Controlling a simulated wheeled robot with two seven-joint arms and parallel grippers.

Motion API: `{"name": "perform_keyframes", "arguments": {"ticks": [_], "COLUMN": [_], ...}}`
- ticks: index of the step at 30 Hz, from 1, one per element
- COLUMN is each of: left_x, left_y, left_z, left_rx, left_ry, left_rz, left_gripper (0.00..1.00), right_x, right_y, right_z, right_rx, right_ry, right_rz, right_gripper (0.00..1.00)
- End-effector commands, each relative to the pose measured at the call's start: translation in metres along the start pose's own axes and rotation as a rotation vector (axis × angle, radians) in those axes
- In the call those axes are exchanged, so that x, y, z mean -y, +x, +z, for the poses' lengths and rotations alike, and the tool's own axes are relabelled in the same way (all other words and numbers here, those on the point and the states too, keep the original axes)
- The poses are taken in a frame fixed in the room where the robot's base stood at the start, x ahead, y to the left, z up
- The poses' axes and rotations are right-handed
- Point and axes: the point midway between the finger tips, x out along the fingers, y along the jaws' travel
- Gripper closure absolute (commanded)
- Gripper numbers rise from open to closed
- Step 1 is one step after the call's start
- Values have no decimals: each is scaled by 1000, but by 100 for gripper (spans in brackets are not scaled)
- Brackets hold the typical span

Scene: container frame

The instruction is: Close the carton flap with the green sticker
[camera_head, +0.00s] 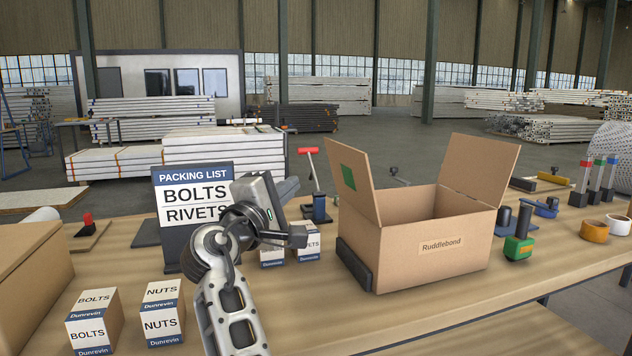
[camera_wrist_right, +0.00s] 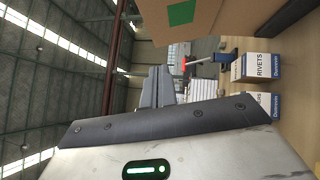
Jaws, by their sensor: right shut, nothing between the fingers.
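The cardboard carton (camera_head: 430,248), labelled Ruddlebond, stands open on the bench right of centre. In the right wrist view the green sticker (camera_wrist_right: 181,13) shows on cardboard at the top edge. My right gripper (camera_head: 288,190) is shut and empty, left of the stickered flap and apart from it. Its fingers also show in the right wrist view (camera_wrist_right: 157,88). My left gripper is not in view.
A dark block (camera_head: 354,264) sits against the carton's left side. A packing list sign (camera_head: 193,208) and small boxes (camera_head: 307,241) stand near my right arm.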

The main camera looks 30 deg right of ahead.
Motion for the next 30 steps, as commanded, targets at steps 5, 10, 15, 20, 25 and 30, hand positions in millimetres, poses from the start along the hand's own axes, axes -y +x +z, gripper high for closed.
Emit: {"name": "perform_keyframes", "arguments": {"ticks": [5,10,15,20,25,30], "left_x": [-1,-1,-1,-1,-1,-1], "left_y": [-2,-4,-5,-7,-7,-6], "left_z": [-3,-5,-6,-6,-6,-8], "left_rx": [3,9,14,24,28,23], "left_ry": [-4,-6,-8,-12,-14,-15], "left_rz": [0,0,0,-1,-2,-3], "left_gripper": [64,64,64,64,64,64], "right_x": [-3,-3,-3,-3,-1,0], "right_y": [23,60,95,114,124,127], "right_z": [2,2,1,17,27,29], "right_rx": [4,5,3,2,1,0], "right_ry": [-1,-2,-1,3,1,1], "right_rz": [2,2,2,1,1,1], "right_gripper": [100,100,100,100,100,100]}}
